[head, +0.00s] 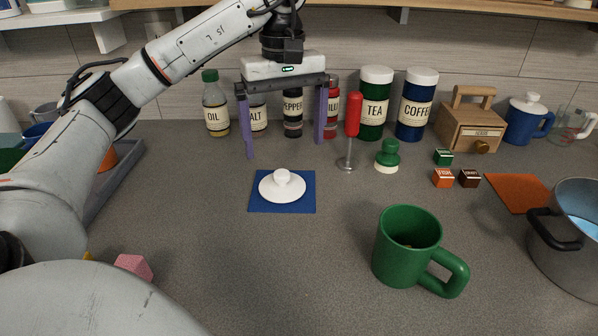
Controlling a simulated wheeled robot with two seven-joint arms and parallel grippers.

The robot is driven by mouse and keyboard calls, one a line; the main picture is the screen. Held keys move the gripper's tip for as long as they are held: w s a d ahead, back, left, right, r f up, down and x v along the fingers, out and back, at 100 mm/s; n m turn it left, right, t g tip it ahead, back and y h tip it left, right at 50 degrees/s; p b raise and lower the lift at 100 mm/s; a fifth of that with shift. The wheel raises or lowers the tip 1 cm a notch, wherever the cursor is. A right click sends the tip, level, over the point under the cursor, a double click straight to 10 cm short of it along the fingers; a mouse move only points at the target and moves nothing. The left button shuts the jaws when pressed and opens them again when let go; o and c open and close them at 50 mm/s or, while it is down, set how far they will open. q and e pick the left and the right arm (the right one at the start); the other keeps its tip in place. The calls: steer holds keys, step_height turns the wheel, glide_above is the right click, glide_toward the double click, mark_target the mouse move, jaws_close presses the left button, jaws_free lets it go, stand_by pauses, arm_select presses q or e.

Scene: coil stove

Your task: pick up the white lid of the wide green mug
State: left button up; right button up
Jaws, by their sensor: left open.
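The white lid (280,187) with a round knob on top lies on a blue square mat (256,206) on the grey counter. The wide green mug (402,252) stands uncovered to the right and nearer, its handle pointing right. My left gripper (284,150) is open and empty, with two purple fingers pointing down, spread wide. It hangs above and behind the lid in the picture, apart from it. My right gripper is not in view.
Behind stand an oil bottle (215,108), pepper jar (292,113), tea canister (375,108) and coffee canister (416,108). A red-handled tool (352,118) and green stamp-like object (387,156) stand right of the gripper. A pot (572,250) is at right. Counter around the mat is clear.

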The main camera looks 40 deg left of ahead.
mark_target(282, 173)
arm_select(q)
steer(key=f, duration=0.2)
steer(key=shift+s+f, duration=0.35)
steer(key=shift+f, duration=0.05)
steer(key=f, duration=0.4)
steer(key=shift+s+f, duration=0.35)
steer(key=shift+s, duration=0.05)
steer(key=shift+d+f, duration=0.1)
steer(key=shift+f, duration=0.5)
steer(key=shift+w, duration=0.1)
steer(key=c, duration=1.1)
